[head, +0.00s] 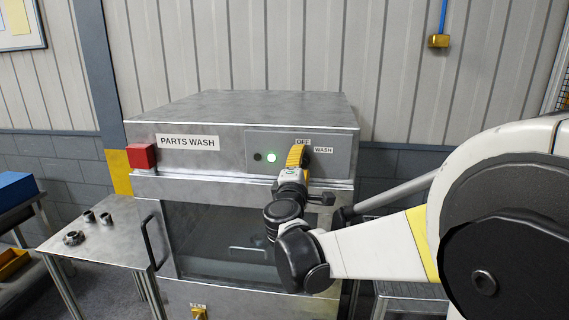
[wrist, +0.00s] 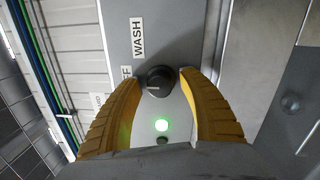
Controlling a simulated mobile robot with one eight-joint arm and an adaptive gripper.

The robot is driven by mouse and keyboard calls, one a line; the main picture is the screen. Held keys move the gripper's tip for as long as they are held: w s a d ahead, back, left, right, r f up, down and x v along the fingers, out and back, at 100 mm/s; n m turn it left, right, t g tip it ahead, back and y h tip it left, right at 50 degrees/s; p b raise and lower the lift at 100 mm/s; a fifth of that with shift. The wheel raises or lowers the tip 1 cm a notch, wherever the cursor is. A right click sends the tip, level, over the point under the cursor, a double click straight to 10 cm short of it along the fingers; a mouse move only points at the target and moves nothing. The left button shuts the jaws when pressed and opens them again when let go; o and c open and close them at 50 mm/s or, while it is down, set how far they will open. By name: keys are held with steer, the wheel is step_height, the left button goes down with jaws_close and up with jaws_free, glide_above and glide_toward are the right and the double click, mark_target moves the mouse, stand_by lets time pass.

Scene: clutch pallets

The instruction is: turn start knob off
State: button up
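The black start knob (wrist: 160,82) is on the panel of the parts washer, between my gripper's fingertips in the wrist view. A pale mark shows on its left side there, roughly on the side of the partly hidden OFF label (wrist: 126,72). The WASH label (wrist: 138,37) is above it. My gripper (wrist: 160,77) has yellow ribbed fingers, spread open around the knob, with a small gap seeming to show on each side. In the head view my gripper (head: 298,153) reaches the panel and mostly hides the knob. A green light (head: 272,156) is lit.
The parts washer (head: 230,108) has a red box (head: 141,156) at its left front and a closed windowed door (head: 215,235) below the panel. A metal table (head: 95,250) with small metal parts stands on the left.

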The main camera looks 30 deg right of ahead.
steer(key=v, duration=1.2)
steer(key=shift+d, duration=0.1)
steer(key=s+a+f+m+g+y+b, duration=0.25)
steer(key=s+f+m+g+b, duration=0.3)
steer(key=f, duration=0.75)
steer(key=s+a+f+m+g+y+b, duration=0.15)
steer(key=s+f+m+y+b, duration=0.25)
steer(key=s+f+b, duration=0.65)
steer(key=s+a+f+m+g+y, duration=0.1)
steer(key=s+a+f+m+y, duration=0.1)
steer(key=a+f, duration=0.5)
steer(key=f+m+y, duration=0.1)
steer(key=y, duration=0.1)
steer(key=shift+f+y, duration=0.3)
steer(key=shift+y, duration=0.05)
